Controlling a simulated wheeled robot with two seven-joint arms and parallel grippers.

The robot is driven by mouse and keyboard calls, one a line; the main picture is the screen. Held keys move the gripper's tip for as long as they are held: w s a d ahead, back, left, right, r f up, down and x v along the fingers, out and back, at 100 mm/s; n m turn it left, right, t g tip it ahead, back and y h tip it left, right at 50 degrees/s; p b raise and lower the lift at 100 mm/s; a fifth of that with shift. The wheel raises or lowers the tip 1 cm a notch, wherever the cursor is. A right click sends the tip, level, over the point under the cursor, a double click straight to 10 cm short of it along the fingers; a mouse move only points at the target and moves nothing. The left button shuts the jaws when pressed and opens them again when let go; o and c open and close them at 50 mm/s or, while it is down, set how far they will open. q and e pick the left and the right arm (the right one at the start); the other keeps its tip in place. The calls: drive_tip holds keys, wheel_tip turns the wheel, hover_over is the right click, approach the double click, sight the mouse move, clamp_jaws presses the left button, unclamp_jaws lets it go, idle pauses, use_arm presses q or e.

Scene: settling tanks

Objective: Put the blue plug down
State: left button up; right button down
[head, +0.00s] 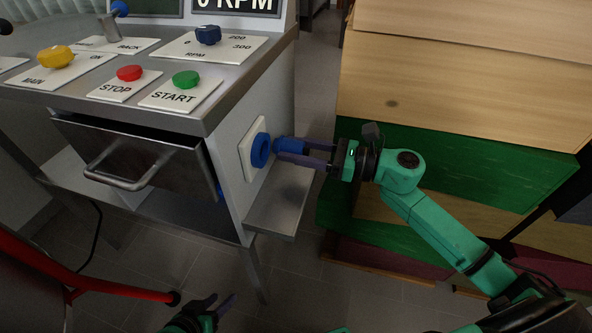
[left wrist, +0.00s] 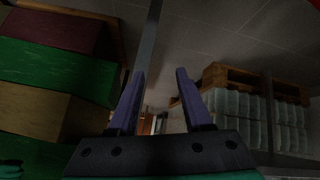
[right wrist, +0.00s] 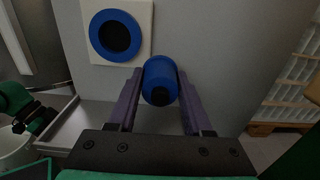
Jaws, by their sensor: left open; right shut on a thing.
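The blue plug (right wrist: 159,82) is a short blue cylinder with a dark end. My right gripper (head: 284,150) is shut on it, one finger on each side; the plug also shows in the head view (head: 288,145). It is held in front of the blue round socket (right wrist: 115,36), which is set in a white plate on the console's side. In the right wrist view the plug is apart from the socket, below and right of it. A small metal side shelf (head: 281,212) is below the plug, bare where visible. My left gripper (head: 222,304) is open and empty, low near the floor.
The console (head: 226,142) has a half-open drawer (head: 140,155) and knobs and buttons on top. Stacked wooden and green crates (head: 415,165) stand to the right, behind my right arm. A red bar (head: 110,287) crosses the lower left.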

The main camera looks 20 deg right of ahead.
sight(296, 176)
wheel_tip(296, 176, down, 5)
drive_tip(key=shift+b, duration=0.6)
use_arm(q)
drive_tip(key=d, duration=0.1)
drive_tip(key=t, duration=0.1)
drive_tip(key=d+f+h, duration=0.1)
drive_tip(key=shift+w+d+t, duration=0.3)
drive_tip(key=shift+d, duration=0.05)
drive_tip(key=shift+f, duration=0.1)
use_arm(e)
drive_tip(key=shift+f+b, duration=0.55)
drive_tip(key=shift+b, duration=0.2)
drive_tip(key=shift+c, duration=1.6)
unclamp_jaws()
use_arm(q)
drive_tip(key=shift+s+d+f+n+t+h, duration=0.15)
drive_tip(key=shift+d+n+t+h, duration=0.15)
drive_tip(key=shift+d+t, duration=0.25)
drive_tip(key=shift+s+d+f+n+t+h, duration=0.1)
drive_tip(key=shift+d+f+n+t+h, duration=0.15)
drive_tip(key=shift+d+t, duration=0.25)
drive_tip(key=shift+w+r, duration=0.1)
